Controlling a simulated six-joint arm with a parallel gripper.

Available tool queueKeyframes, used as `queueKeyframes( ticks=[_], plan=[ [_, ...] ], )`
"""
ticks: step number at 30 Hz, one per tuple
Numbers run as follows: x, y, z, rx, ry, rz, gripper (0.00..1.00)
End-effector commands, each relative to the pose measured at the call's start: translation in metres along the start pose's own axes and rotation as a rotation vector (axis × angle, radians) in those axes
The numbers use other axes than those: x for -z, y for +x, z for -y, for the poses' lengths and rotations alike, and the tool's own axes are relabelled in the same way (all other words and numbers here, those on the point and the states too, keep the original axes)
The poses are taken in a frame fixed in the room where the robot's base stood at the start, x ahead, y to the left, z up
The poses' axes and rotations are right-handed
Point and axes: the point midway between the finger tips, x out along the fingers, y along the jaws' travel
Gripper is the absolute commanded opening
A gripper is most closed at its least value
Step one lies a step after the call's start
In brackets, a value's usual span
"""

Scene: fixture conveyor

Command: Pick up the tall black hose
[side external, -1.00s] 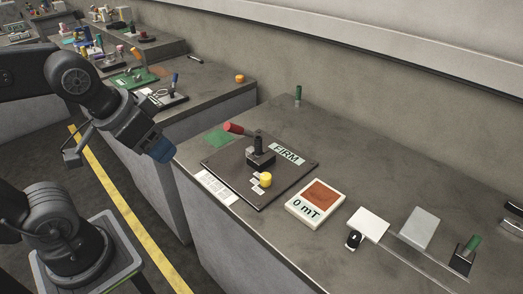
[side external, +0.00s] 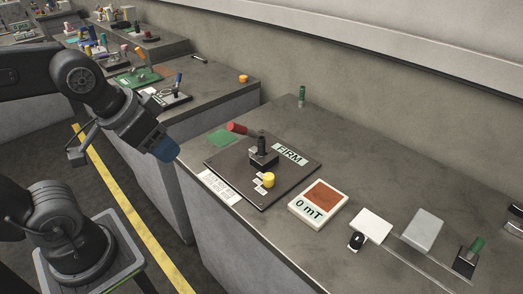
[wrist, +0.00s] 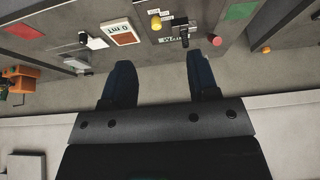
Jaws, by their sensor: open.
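The tall black hose (side external: 262,146) stands upright on a small black block (side external: 264,160) in the middle of a dark square board (side external: 239,179). In the wrist view, the hose (wrist: 184,35) shows small near the top edge, beyond the gap between my fingers. My gripper (side external: 165,151) hangs to the left of the board in the side view, apart from the hose. In the wrist view, my gripper (wrist: 160,68) has its two dark blue fingers spread, with nothing between them.
On the board are a yellow knob (side external: 268,180) and a FIRM label (side external: 290,154). A "0 mT" box (side external: 318,204) and a white pad (side external: 371,225) stand to the right.

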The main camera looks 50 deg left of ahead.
Motion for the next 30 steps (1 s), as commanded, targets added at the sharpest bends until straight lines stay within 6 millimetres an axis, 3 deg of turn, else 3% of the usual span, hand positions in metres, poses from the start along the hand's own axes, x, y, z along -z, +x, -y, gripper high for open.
queueKeyframes(
  ticks=[14,17,23,30],
  plan=[
    [0.007,-0.001,0.001,0.001,-0.026,0.01,0.54],
    [0.027,-0.001,0.002,0.006,-0.104,0.043,0.54],
    [0.096,0.014,0.009,0.04,-0.382,0.147,0.54],
    [0.173,0.064,0.023,0.12,-0.738,0.272,0.54]
  ],
)
